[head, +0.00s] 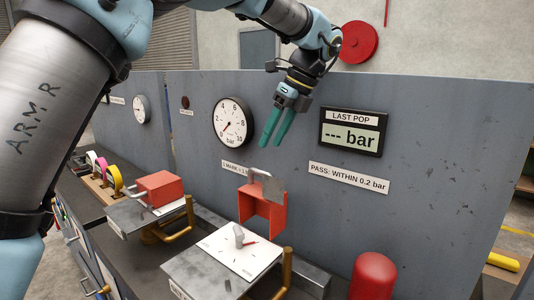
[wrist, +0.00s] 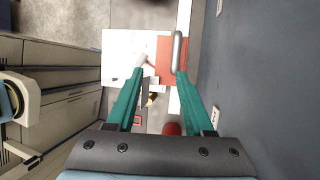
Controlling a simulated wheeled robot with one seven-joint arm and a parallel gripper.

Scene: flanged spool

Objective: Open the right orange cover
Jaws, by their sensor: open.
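The right orange cover (head: 262,212) stands raised at the back of its white plate (head: 238,250), its hollow side facing the camera. A grey handle (head: 262,184) is at its top. A grey knob (head: 239,237) on the plate is uncovered. My gripper (head: 273,144) is open and empty, pointing down above the raised cover, apart from it in the head view. In the wrist view the cover (wrist: 164,48) lies beyond my fingertips; the handle overlaps the right fingertip, and I cannot tell whether they touch. The left orange cover (head: 158,188) is down over its plate.
A grey panel (head: 430,200) stands close behind, with a round gauge (head: 232,121) and a display (head: 352,131) reading "--- bar". A red cylinder (head: 372,277) stands to the right of the plate. Coloured rings (head: 103,168) sit at the left. Brass pipes (head: 287,268) flank the plates.

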